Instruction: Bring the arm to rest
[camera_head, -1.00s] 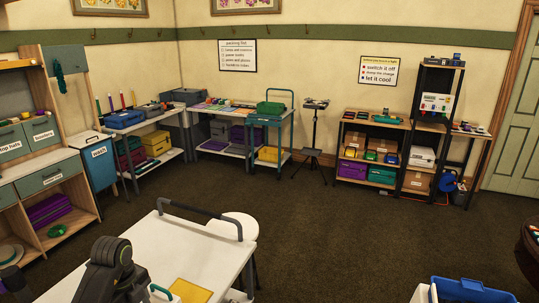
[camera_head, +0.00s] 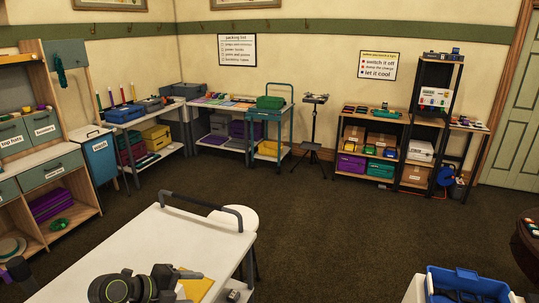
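Part of my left arm (camera_head: 125,288) shows at the bottom left, dark with a round joint, over the white trolley top (camera_head: 150,243). Its front end, my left gripper (camera_head: 178,278), is small and dark against a yellow flat item (camera_head: 197,288) on the trolley. I cannot make out its fingers, or whether it holds anything. The arm hides part of the trolley top and of the yellow item. My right gripper is not in view.
The trolley has a dark push handle (camera_head: 203,202), with a round white stool (camera_head: 240,217) behind it. A blue bin (camera_head: 468,284) stands at the bottom right. Shelves and work tables line the walls. The carpet (camera_head: 330,230) between is clear.

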